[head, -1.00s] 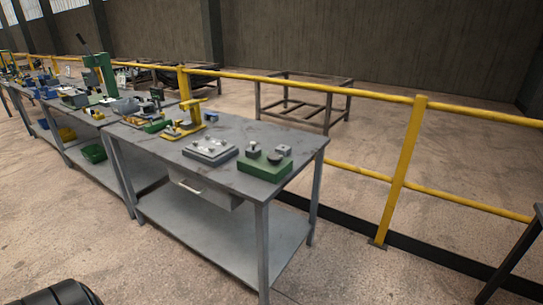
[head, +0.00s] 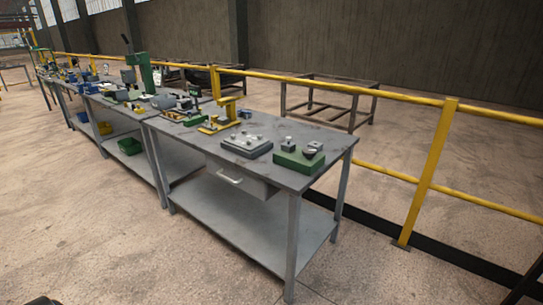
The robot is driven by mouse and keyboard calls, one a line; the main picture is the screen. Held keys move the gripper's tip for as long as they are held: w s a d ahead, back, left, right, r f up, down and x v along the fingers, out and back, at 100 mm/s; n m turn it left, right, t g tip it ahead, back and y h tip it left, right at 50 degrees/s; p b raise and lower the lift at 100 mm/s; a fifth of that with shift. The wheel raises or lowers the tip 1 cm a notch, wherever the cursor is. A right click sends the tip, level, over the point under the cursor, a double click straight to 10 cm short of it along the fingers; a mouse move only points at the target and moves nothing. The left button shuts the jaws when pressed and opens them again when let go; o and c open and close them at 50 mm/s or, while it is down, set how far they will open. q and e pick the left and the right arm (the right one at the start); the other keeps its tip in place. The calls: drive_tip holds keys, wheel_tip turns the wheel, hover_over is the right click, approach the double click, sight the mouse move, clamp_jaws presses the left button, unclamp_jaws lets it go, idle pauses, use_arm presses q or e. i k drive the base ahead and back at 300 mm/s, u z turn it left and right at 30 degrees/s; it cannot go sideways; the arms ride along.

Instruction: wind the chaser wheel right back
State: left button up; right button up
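I cannot make out for sure which part is the chaser wheel. A green block (head: 299,160) with small grey round parts on top sits at the near right end of the grey workbench (head: 330,143). A grey plate (head: 247,147) with several small knobs lies to its left. A yellow press-like fixture (head: 226,107) stands behind that plate. Neither of my grippers shows in the head view, and the bench stands some way ahead of me.
More benches with fixtures, including a tall green press (head: 142,70), run away to the left. A yellow railing (head: 431,170) runs behind the benches. An empty metal frame (head: 330,100) stands beyond it. The concrete floor (head: 110,235) in front is clear.

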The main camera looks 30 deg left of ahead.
sight(308, 152)
drive_tip(key=u, duration=0.4)
drive_tip(key=k, duration=0.95)
drive_tip(key=u, duration=1.2)
drive_tip(key=i, duration=2.1)
drive_tip(key=z, duration=0.65)
